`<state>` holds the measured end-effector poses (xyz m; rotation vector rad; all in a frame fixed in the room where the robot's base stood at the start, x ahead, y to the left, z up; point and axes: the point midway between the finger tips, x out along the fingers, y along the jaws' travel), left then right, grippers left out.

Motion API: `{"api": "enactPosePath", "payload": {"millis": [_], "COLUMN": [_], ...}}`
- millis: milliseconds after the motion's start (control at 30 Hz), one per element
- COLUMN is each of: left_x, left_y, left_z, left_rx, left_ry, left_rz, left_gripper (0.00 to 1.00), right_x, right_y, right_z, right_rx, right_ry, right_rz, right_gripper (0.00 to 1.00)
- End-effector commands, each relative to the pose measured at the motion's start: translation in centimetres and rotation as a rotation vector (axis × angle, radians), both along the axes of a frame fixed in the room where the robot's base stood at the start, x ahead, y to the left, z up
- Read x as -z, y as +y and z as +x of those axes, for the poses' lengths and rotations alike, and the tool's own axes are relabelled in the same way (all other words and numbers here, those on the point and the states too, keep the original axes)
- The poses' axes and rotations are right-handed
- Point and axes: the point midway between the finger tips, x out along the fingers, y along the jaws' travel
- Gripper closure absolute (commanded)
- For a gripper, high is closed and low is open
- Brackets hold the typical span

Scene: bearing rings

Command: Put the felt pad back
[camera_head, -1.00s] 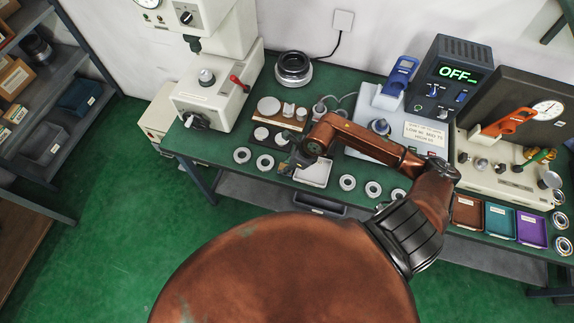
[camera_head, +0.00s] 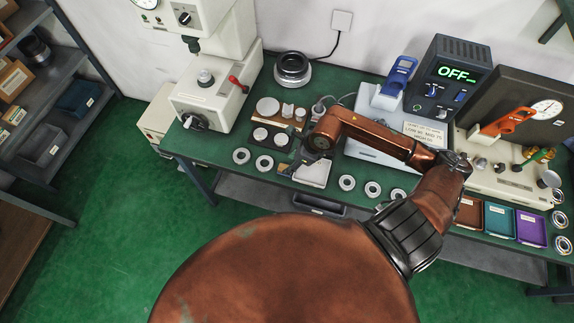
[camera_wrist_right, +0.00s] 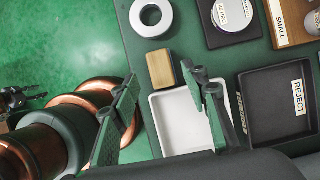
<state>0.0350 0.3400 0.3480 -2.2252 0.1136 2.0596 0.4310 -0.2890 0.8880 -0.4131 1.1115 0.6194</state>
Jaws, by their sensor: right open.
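A small tan block (camera_wrist_right: 160,68), which I take to be the felt pad, lies on the green bench beside a corner of the white tray (camera_wrist_right: 166,118). My right gripper (camera_wrist_right: 160,78) is open and empty. In the right wrist view its two fingertips show on either side of the block, with the right finger in front of the white tray. In the head view the right gripper (camera_head: 300,156) is over the front of the bench near the white tray (camera_head: 314,175).
A bearing ring (camera_wrist_right: 151,16) lies near the block. A black reject tray (camera_wrist_right: 278,100) stands right of the white tray, and a dark holder with discs (camera_wrist_right: 228,35) lies beyond. Several rings line the bench front; colored trays (camera_head: 500,221) stand at the right.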

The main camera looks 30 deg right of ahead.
Motion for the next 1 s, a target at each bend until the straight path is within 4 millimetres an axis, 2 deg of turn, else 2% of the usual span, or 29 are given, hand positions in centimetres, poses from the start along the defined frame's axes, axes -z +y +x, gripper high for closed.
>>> {"api": "enactPosePath", "payload": {"millis": [200,400,867,1000], "left_x": [0.1,0.2,0.2,0.2], "left_y": [0.0,0.0,0.0,0.0], "left_z": [0.0,0.0,0.0,0.8], "left_rx": [0.0,0.0,0.0,0.002], "left_ry": [0.0,0.0,0.0,-0.008], "left_rz": [0.0,0.0,0.0,0.0], "left_gripper": [0.6,0.6,0.6,0.6], "right_x": [-4.2,-6.5,-7.1,-7.1], "right_y": [-1.3,-1.8,-1.9,-1.8], "right_z": [-1.4,-2.2,-2.4,-2.3], "right_rx": [0.0,0.0,0.001,-0.003], "right_ry": [-0.001,0.0,0.001,0.001], "right_rz": [-0.003,-0.001,0.001,0.001], "right_gripper": [0.59,0.59,0.59,0.59]}}
